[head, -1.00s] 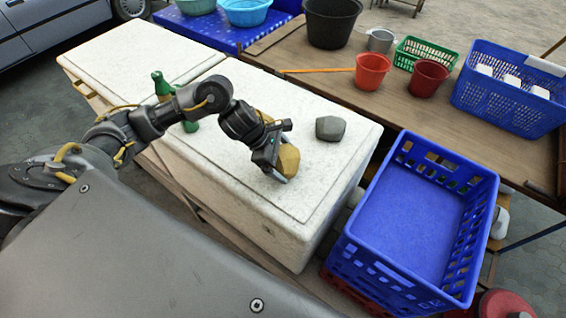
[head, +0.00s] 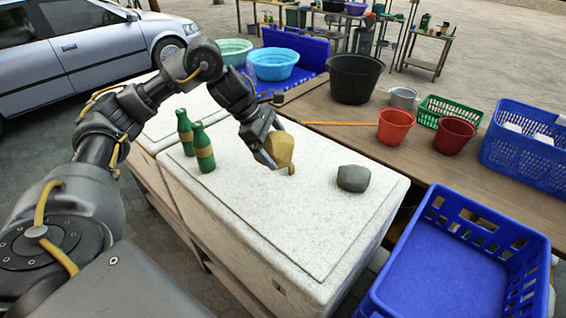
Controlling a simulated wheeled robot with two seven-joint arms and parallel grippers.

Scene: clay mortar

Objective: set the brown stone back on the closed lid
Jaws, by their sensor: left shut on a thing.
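The brown stone (head: 281,148), a yellowish-brown angular lump, is held by my left gripper (head: 275,160) over the white lid (head: 310,230) in the head view. The gripper is shut on it, with its fingers pointing down. I cannot tell whether the stone touches the lid or hangs just above it. The lid lies flat and closed on the white chest. A grey stone (head: 353,178) rests on the lid to the right of the brown stone. My right gripper is not in view.
Two green bottles (head: 203,150) stand on the left part of the white top. A blue crate (head: 445,270) is at the lower right. A wooden table (head: 330,112) behind holds buckets and baskets. The front part of the lid is clear.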

